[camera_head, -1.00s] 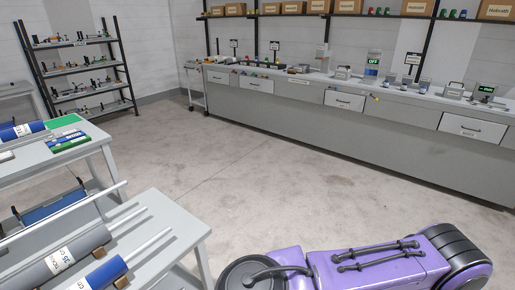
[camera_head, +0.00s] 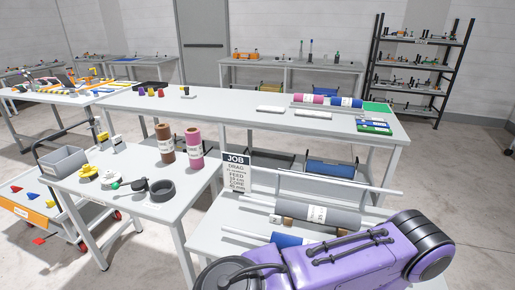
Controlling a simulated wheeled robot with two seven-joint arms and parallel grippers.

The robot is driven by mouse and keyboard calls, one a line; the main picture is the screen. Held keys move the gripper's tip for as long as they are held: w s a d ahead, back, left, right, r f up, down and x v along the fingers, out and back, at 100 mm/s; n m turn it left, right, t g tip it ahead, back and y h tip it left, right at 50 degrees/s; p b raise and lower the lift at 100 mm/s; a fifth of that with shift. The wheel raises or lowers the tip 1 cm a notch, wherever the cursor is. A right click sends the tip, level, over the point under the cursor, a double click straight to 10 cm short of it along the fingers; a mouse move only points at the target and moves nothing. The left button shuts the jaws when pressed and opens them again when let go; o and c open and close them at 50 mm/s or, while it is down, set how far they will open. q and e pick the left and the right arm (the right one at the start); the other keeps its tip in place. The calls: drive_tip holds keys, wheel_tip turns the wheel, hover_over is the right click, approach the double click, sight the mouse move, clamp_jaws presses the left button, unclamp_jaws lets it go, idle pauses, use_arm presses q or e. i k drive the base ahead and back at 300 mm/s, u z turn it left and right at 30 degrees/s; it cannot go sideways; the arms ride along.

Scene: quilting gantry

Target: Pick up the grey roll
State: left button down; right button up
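The grey roll (camera_head: 339,218) lies on its side on the near grey table, on a metal bar that sticks out past both ends. It has a white label with dark print. A blue roll (camera_head: 286,240) lies in front of it, mostly hidden behind a purple arm link of mine. That purple link covers the front right of the near table. No gripper fingers show in the head view, and nothing is seen holding the grey roll.
A JOB sign (camera_head: 238,173) stands behind the grey roll. A long table (camera_head: 240,107) stands behind. Open floor lies at right.

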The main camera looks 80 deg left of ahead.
sight(315, 214)
drive_tip(key=u, duration=1.9)
drive_tip(key=k, duration=0.5)
drive_tip(key=u, duration=0.45)
drive_tip(key=i, duration=0.55)
drive_tip(key=z, duration=0.1)
